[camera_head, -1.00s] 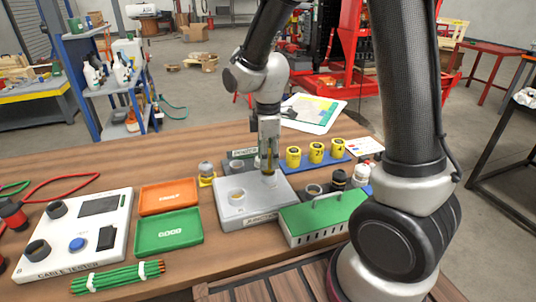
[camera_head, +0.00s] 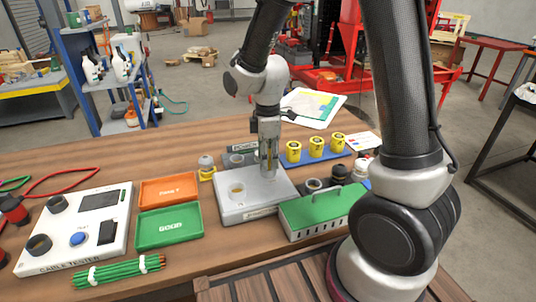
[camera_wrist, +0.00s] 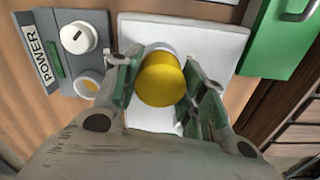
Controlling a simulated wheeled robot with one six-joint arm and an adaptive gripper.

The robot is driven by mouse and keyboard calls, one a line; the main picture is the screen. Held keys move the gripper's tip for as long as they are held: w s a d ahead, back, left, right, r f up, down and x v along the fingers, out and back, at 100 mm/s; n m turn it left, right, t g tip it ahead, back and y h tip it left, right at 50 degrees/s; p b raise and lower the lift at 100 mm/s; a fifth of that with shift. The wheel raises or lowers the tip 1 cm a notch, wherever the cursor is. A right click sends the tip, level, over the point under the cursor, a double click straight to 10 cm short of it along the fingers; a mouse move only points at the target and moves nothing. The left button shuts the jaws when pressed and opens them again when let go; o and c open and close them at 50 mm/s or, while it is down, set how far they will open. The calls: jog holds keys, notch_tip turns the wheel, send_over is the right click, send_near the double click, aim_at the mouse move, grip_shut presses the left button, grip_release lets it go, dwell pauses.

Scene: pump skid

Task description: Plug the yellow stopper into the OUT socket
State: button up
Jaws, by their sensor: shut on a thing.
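The yellow stopper (camera_wrist: 162,80) is between the two fingers of my gripper (camera_wrist: 163,92) in the wrist view, and my gripper is shut on it. In the head view my gripper (camera_head: 268,172) points down over the right part of the grey junction box (camera_head: 262,202). A pale round rim shows just behind the stopper in the wrist view. I cannot tell whether the stopper touches the box or sits in a socket. One open round socket (camera_head: 237,188) shows on the left of the box top. The OUT marking is not readable.
A green-topped box with a handle (camera_head: 318,212) stands close right of the junction box. A grey POWER unit (camera_wrist: 72,45) with a white knob is behind it. Yellow numbered cylinders (camera_head: 316,147) stand on a blue strip. Orange (camera_head: 168,191) and green (camera_head: 169,229) trays lie left.

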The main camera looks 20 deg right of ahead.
jog(key=shift+f, duration=0.25)
jog(key=o, duration=1.2)
jog(key=shift+r, duration=0.1)
notch_tip(320, 180, up, 12)
jog(key=shift+f, duration=0.1)
